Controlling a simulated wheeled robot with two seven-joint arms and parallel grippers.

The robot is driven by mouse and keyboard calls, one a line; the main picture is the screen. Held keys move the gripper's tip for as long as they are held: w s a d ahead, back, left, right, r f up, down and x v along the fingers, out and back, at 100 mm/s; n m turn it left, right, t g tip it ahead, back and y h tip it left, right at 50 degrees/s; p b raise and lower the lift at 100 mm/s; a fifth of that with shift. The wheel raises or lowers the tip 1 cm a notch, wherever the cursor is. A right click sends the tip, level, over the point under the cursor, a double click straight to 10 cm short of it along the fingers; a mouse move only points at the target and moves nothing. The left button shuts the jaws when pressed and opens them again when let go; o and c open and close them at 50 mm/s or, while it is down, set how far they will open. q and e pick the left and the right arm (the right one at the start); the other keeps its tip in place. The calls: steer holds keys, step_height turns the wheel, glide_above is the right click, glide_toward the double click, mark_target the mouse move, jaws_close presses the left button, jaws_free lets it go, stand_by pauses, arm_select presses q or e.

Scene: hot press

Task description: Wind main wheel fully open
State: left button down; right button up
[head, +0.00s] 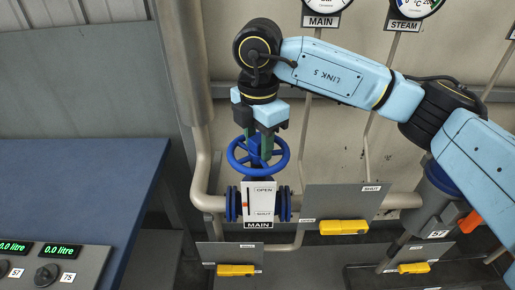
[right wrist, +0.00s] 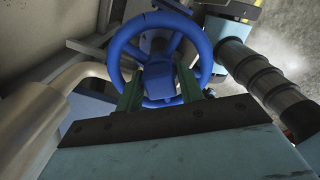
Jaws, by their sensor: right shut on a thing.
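The main wheel (head: 239,161) is a blue spoked handwheel on the valve above the label MAIN. Below it is a white plate (head: 259,202) marked OPEN at the top and SHUT at the bottom, with a small red pointer at its left side. My right gripper (head: 260,150) reaches down onto the wheel from above, its green fingers shut on the wheel. In the right wrist view the fingers (right wrist: 160,90) straddle the near part of the wheel (right wrist: 117,62). The exact grip point is partly hidden. My left gripper is not in view.
Yellow handles (head: 343,227) on grey plates stand right of and below the valve. A beige pipe (head: 203,170) runs down left of the wheel. A blue table (head: 75,190) and a panel with knobs and green litre displays (head: 60,250) are at left. Gauges hang above.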

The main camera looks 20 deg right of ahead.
steer(key=n+b, duration=0.1)
steer(key=n, duration=0.5)
steer(key=shift+n, duration=0.3)
steer(key=n+b, duration=0.1)
steer(key=n, duration=0.2)
steer(key=shift+n, duration=0.4)
steer(key=n, duration=0.3)
steer(key=shift+n+b, duration=0.35)
steer(key=shift+n, duration=0.05)
steer(key=n, duration=0.4)
